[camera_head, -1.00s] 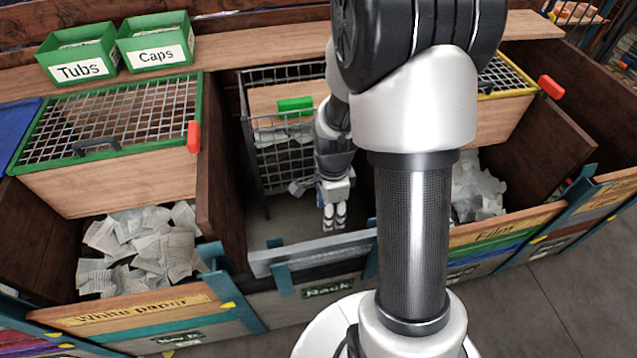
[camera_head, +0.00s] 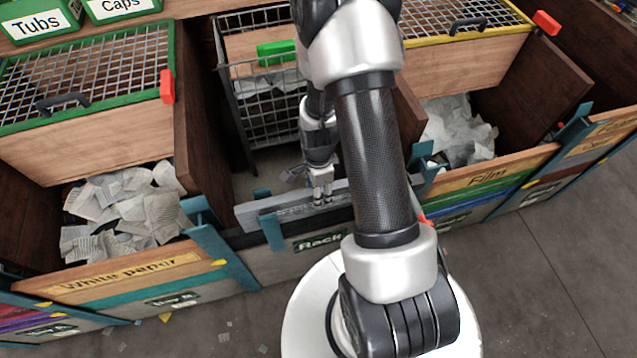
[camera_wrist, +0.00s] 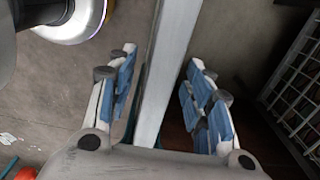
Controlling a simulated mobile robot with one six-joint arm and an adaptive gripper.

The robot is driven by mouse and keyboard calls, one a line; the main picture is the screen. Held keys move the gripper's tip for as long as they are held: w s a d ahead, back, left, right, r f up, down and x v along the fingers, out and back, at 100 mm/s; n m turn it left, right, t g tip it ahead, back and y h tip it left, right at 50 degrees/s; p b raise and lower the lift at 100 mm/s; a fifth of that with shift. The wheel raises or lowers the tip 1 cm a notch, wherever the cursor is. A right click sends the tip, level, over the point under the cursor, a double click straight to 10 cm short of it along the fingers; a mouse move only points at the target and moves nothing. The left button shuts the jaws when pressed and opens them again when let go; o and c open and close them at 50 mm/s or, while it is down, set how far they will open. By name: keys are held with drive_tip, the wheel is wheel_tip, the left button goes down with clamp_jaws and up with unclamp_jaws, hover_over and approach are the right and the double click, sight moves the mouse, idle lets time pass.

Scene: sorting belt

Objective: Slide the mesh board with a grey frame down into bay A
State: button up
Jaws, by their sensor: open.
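The grey-framed board (camera_head: 262,214) stands upright at the front of the middle section, above a plate reading Rack. Only its upper part shows, with a little mesh visible. My gripper (camera_head: 322,200) is at the board's top edge, right of its middle. In the wrist view my gripper (camera_wrist: 158,72) is open, with fingers on both sides of the long grey frame edge (camera_wrist: 167,50) and gaps between. The small plates on the front panels, such as the one under White paper (camera_head: 175,299), are too small to read surely, so I cannot tell which is bay A.
A wire cage (camera_head: 262,115) stands behind the board. A paper-filled bay with a green-framed mesh lid (camera_head: 75,85) is at left; a Film bay with a yellow-framed lid (camera_head: 465,30) is at right. Teal posts (camera_head: 222,255) rise along the front. Grey floor (camera_head: 540,270) lies clear at right.

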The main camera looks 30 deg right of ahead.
drive_tip(key=shift+f, duration=0.3)
drive_tip(key=shift+c, duration=0.2)
clamp_jaws()
idle(0.3)
drive_tip(key=c, duration=0.6)
unclamp_jaws()
drive_tip(key=shift+c, duration=0.2)
clamp_jaws()
drive_tip(key=shift+r, duration=0.1)
